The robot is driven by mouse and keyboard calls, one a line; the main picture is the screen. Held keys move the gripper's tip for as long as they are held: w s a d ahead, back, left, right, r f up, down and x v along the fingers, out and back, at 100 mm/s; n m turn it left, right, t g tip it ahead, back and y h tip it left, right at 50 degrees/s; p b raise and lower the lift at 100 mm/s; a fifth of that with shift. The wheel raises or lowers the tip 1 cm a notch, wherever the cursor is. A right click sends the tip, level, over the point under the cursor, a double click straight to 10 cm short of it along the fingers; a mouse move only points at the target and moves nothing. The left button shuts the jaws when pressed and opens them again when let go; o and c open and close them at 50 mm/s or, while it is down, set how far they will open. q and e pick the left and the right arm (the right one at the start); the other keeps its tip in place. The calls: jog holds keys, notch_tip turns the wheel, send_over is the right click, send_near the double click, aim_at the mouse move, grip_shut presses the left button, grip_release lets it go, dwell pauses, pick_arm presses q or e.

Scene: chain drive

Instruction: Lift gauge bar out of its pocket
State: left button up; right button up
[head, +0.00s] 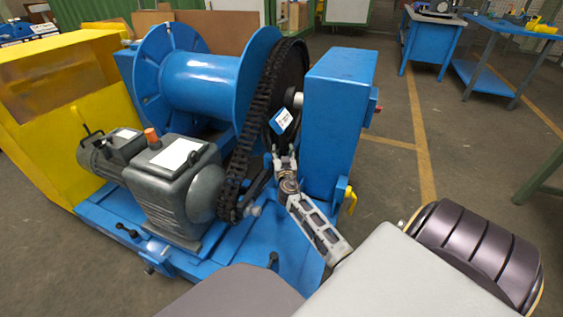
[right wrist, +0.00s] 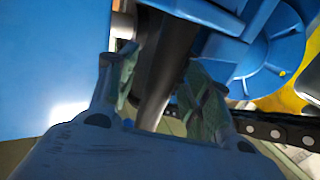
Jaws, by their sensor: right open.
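My right gripper (head: 284,160) is at the gap between the chain and the blue box-shaped housing, just below a small blue-and-white tag (head: 282,119). In the right wrist view its two greenish fingers (right wrist: 165,85) stand apart, open. A dark bar (right wrist: 160,70) runs lengthwise through the space between them; I cannot tell whether it is the gauge bar or part of the machine. No grip on it shows. The pocket cannot be made out. My left gripper is out of view.
The black chain (head: 262,110) runs close on the left, from the big wheel down to the grey motor (head: 180,180). The blue housing (head: 340,105) stands close on the right. A blue drum (head: 200,85) lies behind. Open floor (head: 400,160) is to the right.

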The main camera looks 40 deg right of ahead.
jog(key=shift+w+d, duration=0.1)
dwell(0.4)
grip_shut()
dwell(0.3)
jog(key=shift+r, duration=0.2)
